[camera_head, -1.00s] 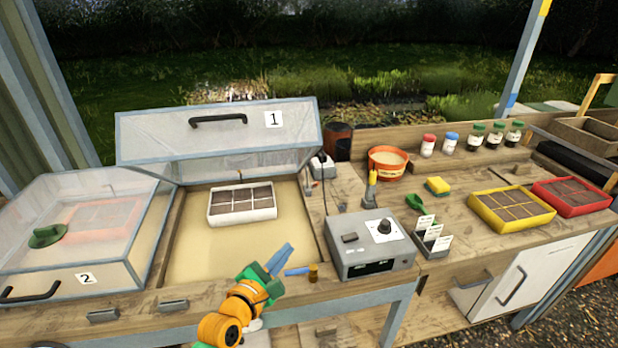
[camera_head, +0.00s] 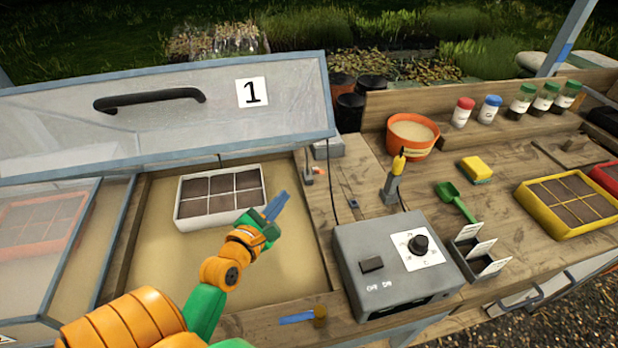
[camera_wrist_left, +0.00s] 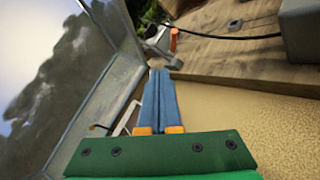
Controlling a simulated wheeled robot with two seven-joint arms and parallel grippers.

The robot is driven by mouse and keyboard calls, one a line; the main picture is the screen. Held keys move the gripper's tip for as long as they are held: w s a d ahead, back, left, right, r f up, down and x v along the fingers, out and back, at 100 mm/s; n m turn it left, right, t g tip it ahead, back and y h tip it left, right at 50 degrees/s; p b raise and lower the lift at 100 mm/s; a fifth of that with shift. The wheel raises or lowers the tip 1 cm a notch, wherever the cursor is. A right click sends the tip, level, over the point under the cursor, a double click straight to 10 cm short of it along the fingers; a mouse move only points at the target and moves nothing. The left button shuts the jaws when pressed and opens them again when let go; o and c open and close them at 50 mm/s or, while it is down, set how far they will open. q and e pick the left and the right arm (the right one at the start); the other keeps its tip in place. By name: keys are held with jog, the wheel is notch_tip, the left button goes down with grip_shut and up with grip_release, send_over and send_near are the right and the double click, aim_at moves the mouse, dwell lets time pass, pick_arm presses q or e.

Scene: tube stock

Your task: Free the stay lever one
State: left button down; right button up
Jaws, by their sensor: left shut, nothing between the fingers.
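The lid marked 1 (camera_head: 160,115) stands raised over its sand-filled frame. A small grey fitting with a red-orange lever (camera_head: 319,171) sits at the frame's right side, below the lid's edge. It looks like the stay lever, though no label shows. In the left wrist view the fitting (camera_wrist_left: 163,45) with its orange lever (camera_wrist_left: 174,40) is just beyond the fingertips. My left gripper (camera_head: 277,204) is shut and empty above the sand, short of the fitting and apart from it. My right gripper is not in view.
A white seed tray (camera_head: 180,212) lies on the sand left of my gripper. A grey control box (camera_head: 350,240) with a knob stands to the right, with a cable behind it. A blue strip with a brass peg (camera_head: 320,316) is on the front rail.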

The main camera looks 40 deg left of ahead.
pick_arm(q)
jog(key=f+b, duration=0.2)
jog(key=s+d+f+b, duration=0.1)
jog(key=f, duration=0.1)
jog(key=shift+s+b, duration=0.1)
jog(key=shift+b, duration=0.25)
jog(key=shift+w+a+f, duration=0.15)
jog(key=shift+w+a, duration=0.05)
jog(key=shift+w, duration=0.25)
send_near(317, 172)
jog(key=f, duration=0.1)
jog(key=w+a+f, duration=0.1)
jog(key=a+f, duration=0.1)
jog(key=shift+w+a+f, duration=0.25)
jog(key=w, duration=0.1)
jog(key=w+r, duration=0.1)
jog(key=w, duration=0.1)
jog(key=shift+w+d+r+p, duration=0.25)
jog(key=shift+w+d+p, duration=0.05)
jog(key=shift+p, duration=0.05)
jog(key=shift+w+d+r, duration=0.1)
jog(key=shift+w+d, duration=0.1)
jog(key=shift+w, duration=0.2)
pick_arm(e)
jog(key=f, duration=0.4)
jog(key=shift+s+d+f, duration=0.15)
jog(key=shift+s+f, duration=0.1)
